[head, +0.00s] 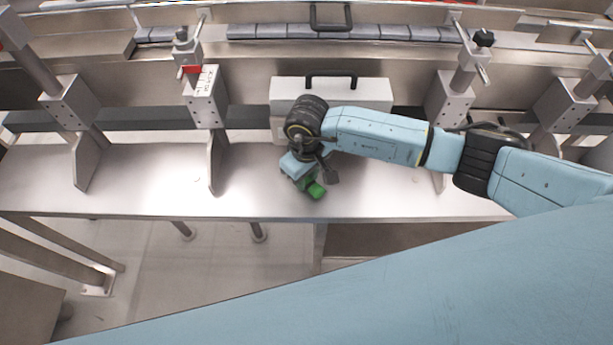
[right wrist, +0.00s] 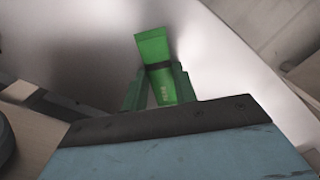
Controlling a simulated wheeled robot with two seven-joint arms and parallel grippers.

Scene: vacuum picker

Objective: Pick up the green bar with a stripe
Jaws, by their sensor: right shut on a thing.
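The green bar (head: 317,191) shows in the head view at the tip of my right gripper (head: 306,180), above the middle of the metal shelf. In the right wrist view the green bar (right wrist: 153,46) has a dark stripe across it and small light lettering below the stripe. The dark green fingers of my right gripper (right wrist: 160,82) close on its two sides, and its far end sticks out beyond them. I cannot tell whether the bar touches the shelf. My left gripper is not in view.
The metal shelf (head: 140,180) is otherwise bare to the left. A light box with a black handle (head: 374,92) stands behind my right gripper. Metal brackets (head: 207,110) rise on both sides. The shelf's front edge is close to the bar, with open floor (head: 190,270) below.

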